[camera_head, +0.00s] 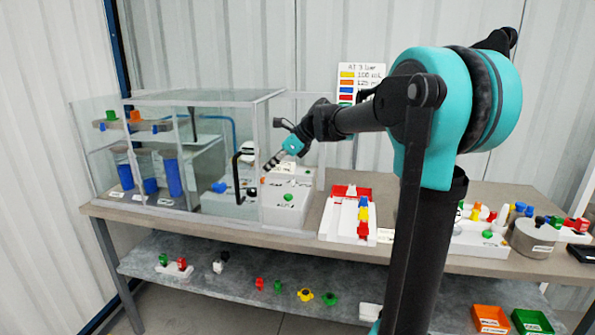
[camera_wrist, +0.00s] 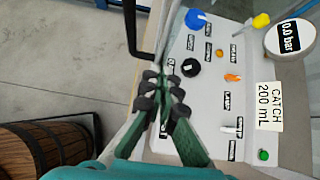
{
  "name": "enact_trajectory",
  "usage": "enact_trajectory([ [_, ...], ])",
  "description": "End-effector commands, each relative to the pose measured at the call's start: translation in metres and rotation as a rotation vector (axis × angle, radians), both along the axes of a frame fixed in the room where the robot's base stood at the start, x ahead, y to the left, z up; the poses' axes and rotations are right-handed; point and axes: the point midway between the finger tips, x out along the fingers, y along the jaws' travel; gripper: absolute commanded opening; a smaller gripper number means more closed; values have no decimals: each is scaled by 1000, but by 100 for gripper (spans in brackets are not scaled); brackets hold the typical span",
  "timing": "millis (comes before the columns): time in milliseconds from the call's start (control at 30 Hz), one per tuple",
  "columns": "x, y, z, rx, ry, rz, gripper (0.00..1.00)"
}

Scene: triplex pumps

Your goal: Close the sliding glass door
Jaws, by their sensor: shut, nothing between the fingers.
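A glass enclosure (camera_head: 205,97) with a pale frame stands on the left of the table. Its sliding glass door carries a black bar handle (camera_head: 237,172), which also shows in the wrist view (camera_wrist: 130,28). I cannot tell exactly how far the door stands open. My gripper (camera_head: 267,166) is shut and empty, just right of the handle in the head view. In the wrist view my gripper (camera_wrist: 165,80) has its fingertips together just below the lower end of the handle, beside a control panel (camera_wrist: 205,75). I cannot tell whether they touch the door.
The panel has several knobs and a pressure gauge (camera_wrist: 290,38). Right of the enclosure are a red and white tray (camera_head: 345,192) and a grey pot (camera_head: 535,237). A wooden barrel (camera_wrist: 40,148) shows below left. A lower shelf (camera_head: 220,262) holds small parts.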

Motion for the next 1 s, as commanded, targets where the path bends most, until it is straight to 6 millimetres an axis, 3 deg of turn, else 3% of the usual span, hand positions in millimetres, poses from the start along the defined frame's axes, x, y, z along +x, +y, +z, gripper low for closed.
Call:
enact_trajectory([
  [100,13,45,0,1,-1,8,0],
  [600,66,206,0,1,-1,4,0],
  [800,80,249,0,0,-1,2,0],
  [1000,88,272,0,1,0,1,0],
])
